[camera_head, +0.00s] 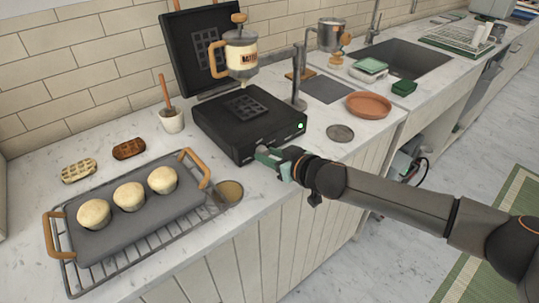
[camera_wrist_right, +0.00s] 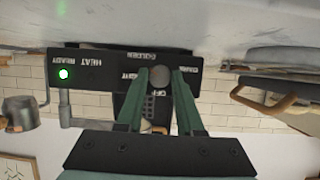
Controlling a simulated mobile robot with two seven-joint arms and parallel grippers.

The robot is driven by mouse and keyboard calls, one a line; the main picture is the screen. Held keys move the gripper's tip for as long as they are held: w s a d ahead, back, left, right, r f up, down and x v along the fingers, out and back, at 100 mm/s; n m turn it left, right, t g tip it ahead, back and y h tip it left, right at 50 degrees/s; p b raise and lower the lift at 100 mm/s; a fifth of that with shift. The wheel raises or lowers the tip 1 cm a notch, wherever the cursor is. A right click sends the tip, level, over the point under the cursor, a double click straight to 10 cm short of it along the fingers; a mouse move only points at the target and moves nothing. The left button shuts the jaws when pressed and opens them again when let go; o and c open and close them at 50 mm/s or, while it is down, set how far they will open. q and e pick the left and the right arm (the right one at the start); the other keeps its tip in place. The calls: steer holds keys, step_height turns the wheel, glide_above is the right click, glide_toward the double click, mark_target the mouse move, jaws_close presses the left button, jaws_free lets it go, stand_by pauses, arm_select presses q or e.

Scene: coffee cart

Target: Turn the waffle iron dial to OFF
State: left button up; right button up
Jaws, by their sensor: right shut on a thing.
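The black waffle iron (camera_head: 222,137) stands on the counter with its lid (camera_head: 185,45) raised and a waffle-patterned plate showing. A green light (camera_head: 300,126) glows on its front; it also shows in the right wrist view (camera_wrist_right: 64,74). My right gripper (camera_head: 268,155) is at the iron's front panel. In the wrist view, turned upside down, the round grey dial (camera_wrist_right: 158,74) sits between the green fingertips, which are shut on it. Labels such as READY, HEAT, GOLDEN and DARK surround it. The dial's pointer cannot be made out. My left gripper is not in view.
A batter dispenser (camera_head: 241,58) hangs on a stand beside the iron. A rack with a grey tray (camera_head: 150,218) of several pale buns lies at the left front.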

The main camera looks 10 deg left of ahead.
jaws_close()
steer(key=shift+s+f+n+t+h+p, duration=0.15)
steer(key=shift+n+t+h+p, duration=0.3)
steer(key=shift+n, duration=0.75)
steer(key=shift+a+n+t+h+b, duration=0.1)
steer(key=shift+n+t+h+b, duration=0.3)
steer(key=shift+n+t, duration=0.6)
steer(key=o, duration=1)
jaws_free()
steer(key=shift+s, duration=0.1)
steer(key=v, duration=1.2)
steer(key=shift+s+p, duration=0.1)
steer(key=shift+p, duration=0.25)
